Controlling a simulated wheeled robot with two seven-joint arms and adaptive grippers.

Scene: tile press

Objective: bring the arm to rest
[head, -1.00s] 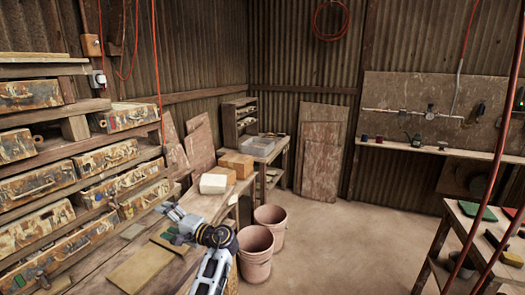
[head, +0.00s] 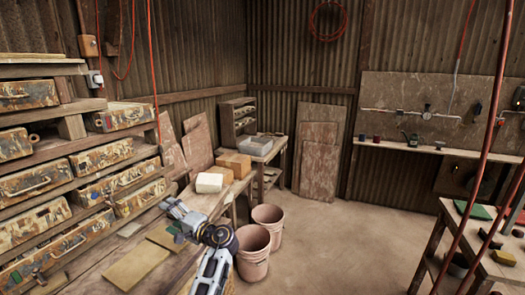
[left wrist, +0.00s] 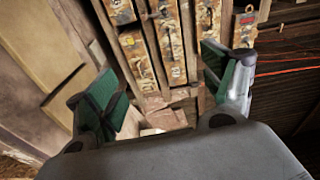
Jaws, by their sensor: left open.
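My left arm reaches in from the bottom of the head view. Its gripper (head: 172,224) hangs above the wooden bench along the left wall, near the rack of worn drawers. In the left wrist view the two green-padded fingers (left wrist: 170,95) stand wide apart with nothing between them. The drawer rack (left wrist: 165,45) shows beyond the fingers. My right gripper is not in view.
Flat boards (head: 135,262) lie on the bench (head: 95,275). A pale block (head: 209,183) and a cardboard box (head: 234,163) stand farther back. Two buckets (head: 252,250) stand on the floor beside the bench. A table (head: 455,225) is at the right. The middle floor is clear.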

